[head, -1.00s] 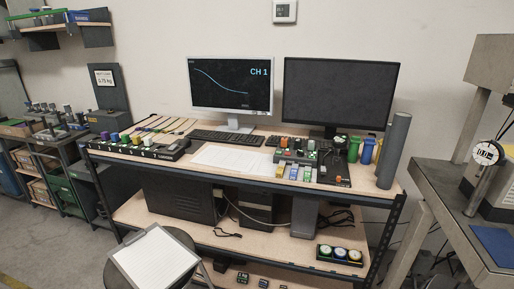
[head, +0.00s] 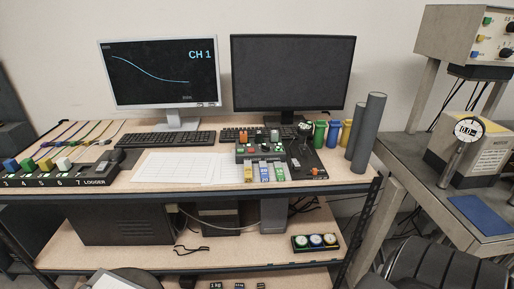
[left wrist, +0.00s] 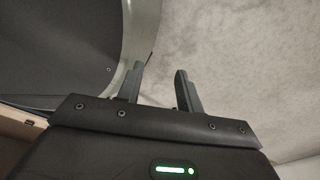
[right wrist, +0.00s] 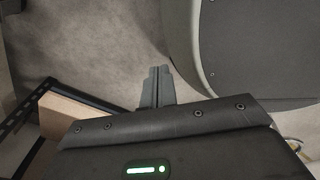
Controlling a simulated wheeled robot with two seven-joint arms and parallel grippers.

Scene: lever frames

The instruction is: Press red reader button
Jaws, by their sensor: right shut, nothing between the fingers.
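A dark reader box (head: 242,154) with several small coloured buttons stands on the workbench, right of the middle in the head view. Red spots show on its top, one of them a small red button (head: 251,150); they are too small to tell apart surely. My left gripper (left wrist: 160,78) is open and empty in the left wrist view, over bare floor. My right gripper (right wrist: 158,72) is shut and empty in the right wrist view, its fingers together over the floor. Neither gripper shows in the head view, and both are away from the reader.
The workbench (head: 140,187) holds a white-framed monitor (head: 157,75), a black monitor (head: 292,72), keyboards, papers and a logger (head: 60,178). Green, blue and yellow bottles and grey cylinders (head: 368,130) stand right of the reader. A second table (head: 405,185) with a gauge is at right.

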